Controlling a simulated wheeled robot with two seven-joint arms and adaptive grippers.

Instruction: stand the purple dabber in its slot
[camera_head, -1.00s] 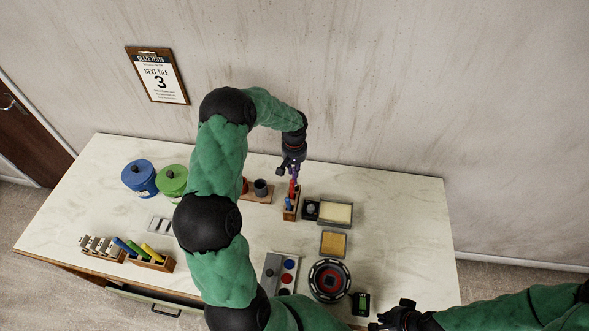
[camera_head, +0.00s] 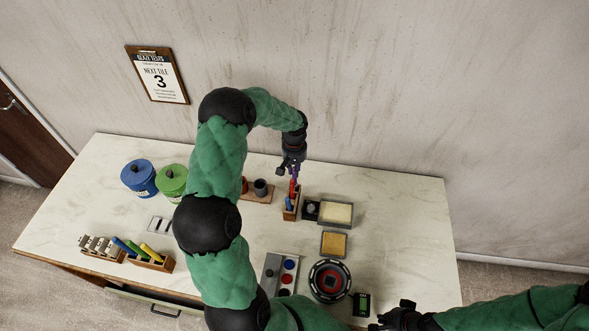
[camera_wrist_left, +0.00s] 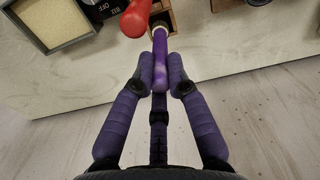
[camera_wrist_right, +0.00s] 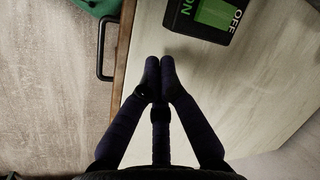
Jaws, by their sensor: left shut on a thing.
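My left gripper (camera_head: 292,169) is shut on the purple dabber (camera_wrist_left: 160,66), gripping it near its upper end. The dabber's far end, with a pale band, points at the wooden holder (camera_head: 291,214). In the left wrist view that end overlaps the holder (camera_wrist_left: 164,19); I cannot tell whether it is inside a slot or just above it. A red dabber (camera_wrist_left: 136,19) stands close beside it, and a blue dabber (camera_head: 288,203) is also in the holder. My right gripper (camera_head: 392,318) is empty with its fingertips together, as the right wrist view shows (camera_wrist_right: 160,63).
A dark switch box (camera_head: 311,210) and a cream pad in a grey tray (camera_head: 335,214) stand right of the holder. A board with small cups (camera_head: 258,194) is to its left. An orange pad (camera_head: 333,243) and a round turntable (camera_head: 330,281) lie nearer. Bare counter lies to the right.

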